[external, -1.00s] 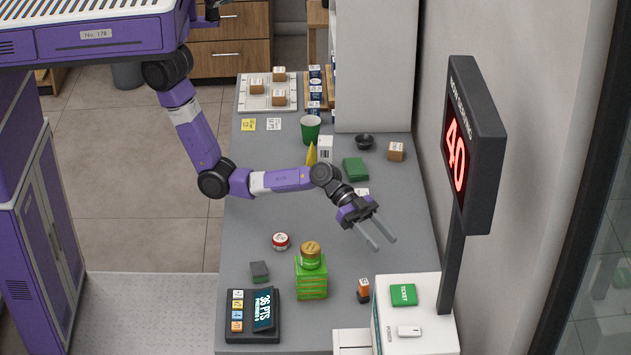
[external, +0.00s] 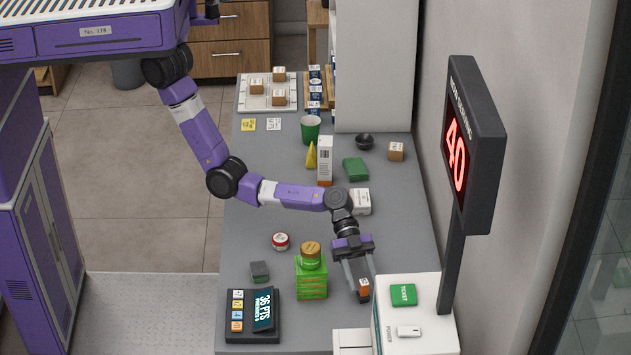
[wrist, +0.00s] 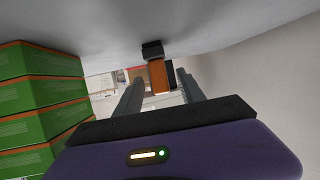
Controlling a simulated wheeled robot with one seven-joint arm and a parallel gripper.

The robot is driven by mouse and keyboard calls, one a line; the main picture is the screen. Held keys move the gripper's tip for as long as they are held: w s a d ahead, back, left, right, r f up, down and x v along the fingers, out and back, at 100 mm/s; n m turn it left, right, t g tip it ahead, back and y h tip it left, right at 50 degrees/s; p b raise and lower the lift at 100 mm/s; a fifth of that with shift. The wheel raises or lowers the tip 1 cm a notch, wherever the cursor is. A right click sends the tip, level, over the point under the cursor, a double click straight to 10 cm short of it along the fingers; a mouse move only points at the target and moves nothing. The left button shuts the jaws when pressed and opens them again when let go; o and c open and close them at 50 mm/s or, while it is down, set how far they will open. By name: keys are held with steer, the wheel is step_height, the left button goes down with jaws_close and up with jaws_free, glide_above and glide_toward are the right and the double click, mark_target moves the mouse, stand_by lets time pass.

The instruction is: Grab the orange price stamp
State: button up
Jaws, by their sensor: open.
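The orange price stamp (external: 364,287), with a black base, stands on the grey counter just left of the white box at the front right. In the wrist view the stamp (wrist: 160,76) shows its orange body and dark base between the two fingers. My gripper (external: 361,281) is open, with its fingers reaching down to the stamp, one on either side. In the wrist view the gripper (wrist: 165,88) shows a gap around the stamp. I cannot tell whether either finger touches it.
A stack of green boxes (external: 311,280) with a gold-lidded jar (external: 311,253) on top stands close left of my gripper. The white box (external: 420,335) with a ticket button and the display post (external: 450,260) stand close right. A card terminal (external: 252,316) sits front left.

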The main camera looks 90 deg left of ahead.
steer(key=shift+x, duration=0.75)
jaws_close()
steer(key=shift+w+r, duration=0.1)
